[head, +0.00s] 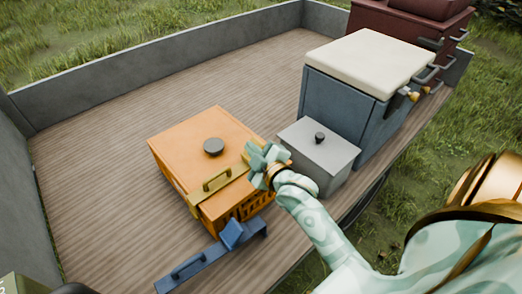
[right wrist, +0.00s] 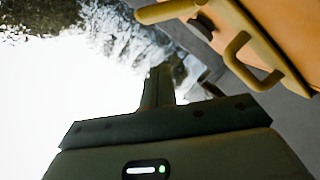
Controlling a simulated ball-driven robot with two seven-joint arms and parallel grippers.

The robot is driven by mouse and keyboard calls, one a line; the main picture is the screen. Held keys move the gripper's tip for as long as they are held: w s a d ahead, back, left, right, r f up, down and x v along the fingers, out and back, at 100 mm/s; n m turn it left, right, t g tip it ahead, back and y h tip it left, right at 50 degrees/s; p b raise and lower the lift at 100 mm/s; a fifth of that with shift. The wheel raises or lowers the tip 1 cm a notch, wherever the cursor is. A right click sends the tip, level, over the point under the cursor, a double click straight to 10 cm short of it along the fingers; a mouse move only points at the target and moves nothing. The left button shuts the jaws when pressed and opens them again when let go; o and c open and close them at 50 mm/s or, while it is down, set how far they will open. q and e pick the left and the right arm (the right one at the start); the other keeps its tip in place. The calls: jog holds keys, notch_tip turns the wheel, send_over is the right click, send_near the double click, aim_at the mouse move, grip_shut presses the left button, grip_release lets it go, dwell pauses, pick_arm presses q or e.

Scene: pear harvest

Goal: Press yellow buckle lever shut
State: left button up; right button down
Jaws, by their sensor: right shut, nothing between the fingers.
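The orange crate (head: 190,150) stands on the wooden truck bed with its lid down and a dark round knob on top. The yellow buckle lever (head: 217,182) with its loop handle lies along the lid's front edge. It also shows in the right wrist view (right wrist: 240,58). My right gripper (head: 262,158) is shut and empty at the lever's right end; in the right wrist view its fingertips (right wrist: 158,82) appear below and left of the lever. Whether they touch it I cannot tell.
A grey lidded box (head: 325,150) and a blue-grey cooler (head: 340,105) with a cream lid stand to the right. A dark red chest (head: 410,25) is behind. The bed's left side is clear.

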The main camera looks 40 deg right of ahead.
jog(key=shift+w+d+f+b, duration=0.85)
jog(key=shift+w+d+f, duration=0.15)
jog(key=shift+w+f, duration=0.15)
jog(key=shift+d+f, duration=0.35)
jog(key=shift+d, duration=0.25)
jog(key=shift+r, duration=0.1)
jog(key=shift+d+m+p, duration=0.2)
jog(key=shift+m+p, duration=0.1)
jog(key=shift+p, duration=0.15)
